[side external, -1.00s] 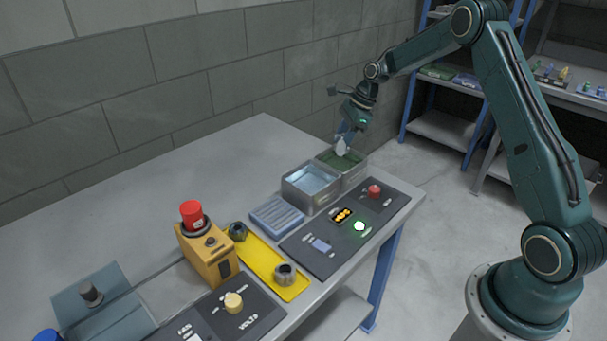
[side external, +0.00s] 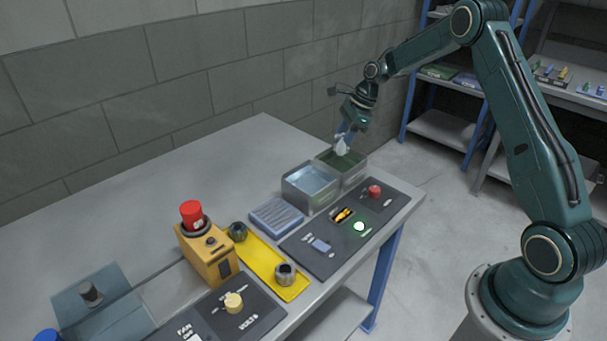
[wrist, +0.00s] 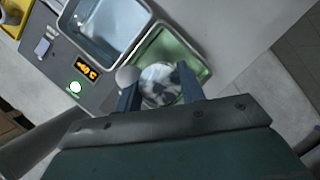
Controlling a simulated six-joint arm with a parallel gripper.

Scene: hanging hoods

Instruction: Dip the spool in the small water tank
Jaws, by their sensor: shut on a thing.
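My gripper (side external: 347,133) is at the far end of the table, shut on the pale spool (side external: 341,147). In the wrist view the spool (wrist: 161,84) is a round grey-and-white mottled piece between the two fingers. The spool is over the metal tank with green liquid (side external: 354,166); I cannot tell whether it touches the liquid. The metal tank with clear bluish water (side external: 311,181) stands beside it, nearer the table's middle. Both also show in the wrist view, the clear-water tank (wrist: 109,24) left of the green one (wrist: 188,48).
A dark panel (side external: 315,262) with a red button (side external: 374,191), an orange display (side external: 342,215) and a lit green lamp (side external: 359,227) lies in front. A ribbed blue-grey rack (side external: 276,215), yellow tray (side external: 262,262) and orange box (side external: 207,253) stand leftward. The rear tabletop is clear.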

